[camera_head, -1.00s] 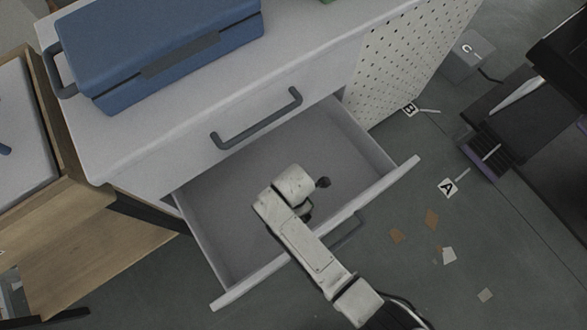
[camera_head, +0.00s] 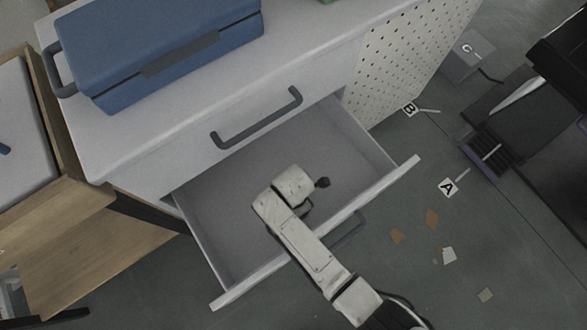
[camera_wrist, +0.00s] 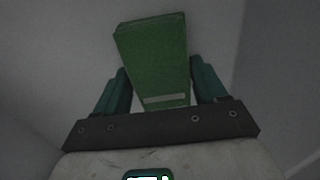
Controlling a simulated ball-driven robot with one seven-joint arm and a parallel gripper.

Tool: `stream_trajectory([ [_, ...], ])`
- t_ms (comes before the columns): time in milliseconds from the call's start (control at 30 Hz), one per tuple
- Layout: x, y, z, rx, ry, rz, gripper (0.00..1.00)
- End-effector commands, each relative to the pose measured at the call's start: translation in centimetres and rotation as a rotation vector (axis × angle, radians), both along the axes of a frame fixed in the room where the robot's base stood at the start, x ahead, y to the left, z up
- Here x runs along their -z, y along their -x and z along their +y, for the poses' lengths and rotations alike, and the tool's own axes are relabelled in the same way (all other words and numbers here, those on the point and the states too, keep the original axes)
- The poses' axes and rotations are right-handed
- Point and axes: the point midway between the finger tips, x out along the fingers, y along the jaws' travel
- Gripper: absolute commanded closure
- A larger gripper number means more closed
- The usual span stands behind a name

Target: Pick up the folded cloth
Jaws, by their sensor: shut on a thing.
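The folded cloth (camera_wrist: 155,60) shows in the wrist view as a green, flat-sided block with a pale stripe near its lower end. My gripper (camera_wrist: 158,90) has a dark green finger on each side of the cloth and is shut on it. In the head view my arm reaches over the front of the open drawer (camera_head: 215,215), with my wrist above the drawer's inside. The fingers and the cloth are hidden there beneath my wrist. I cannot tell whether the cloth touches the drawer floor.
Above is a closed drawer with a grey handle (camera_head: 257,119). A blue toolbox (camera_head: 165,50) stands on the cabinet top (camera_head: 110,150). Visible drawer floor is bare.

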Motion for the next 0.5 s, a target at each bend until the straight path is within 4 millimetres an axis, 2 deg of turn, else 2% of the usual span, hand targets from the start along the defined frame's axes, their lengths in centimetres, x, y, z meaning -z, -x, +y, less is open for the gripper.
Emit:
stream_trajectory([
  [167,0.2,0.2,-0.1,0.001,0.001,0.004,0.58],
  [267,-0.5,0.2,-0.1,0.001,0.000,0.005,0.58],
  [500,-4.9,0.1,0.0,0.000,-0.002,0.000,0.58],
])
